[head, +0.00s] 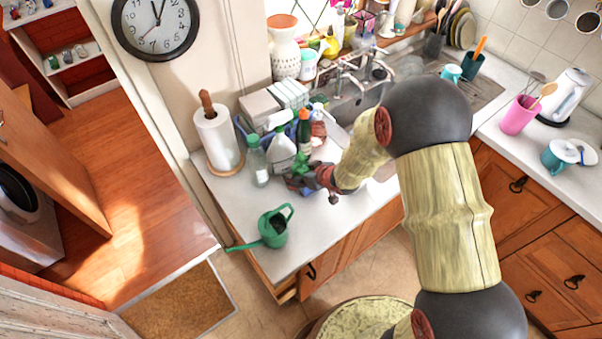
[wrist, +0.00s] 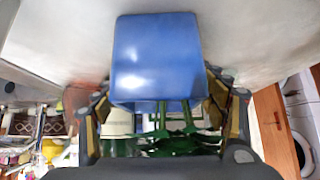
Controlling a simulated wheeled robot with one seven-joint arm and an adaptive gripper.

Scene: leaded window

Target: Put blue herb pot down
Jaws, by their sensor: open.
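The blue herb pot (wrist: 156,60) fills the middle of the wrist view, with green stems and leaves (wrist: 175,140) at its lower end in the picture. My gripper (wrist: 160,102) is open, with one finger on each side of the pot. I cannot tell whether either finger touches it. The pot appears against the pale worktop, but its contact with the surface is not clear. In the head view, my gripper (head: 308,179) is low over the white worktop (head: 240,205), beside the bottles. The pot is mostly hidden there by the gripper and arm.
A green watering can (head: 273,228) stands near the worktop's front corner. A clear bottle (head: 257,163), a white spray bottle (head: 281,150) and a paper towel roll (head: 216,138) stand left of and behind my gripper. Bare worktop lies around the can. The sink (head: 352,105) is behind.

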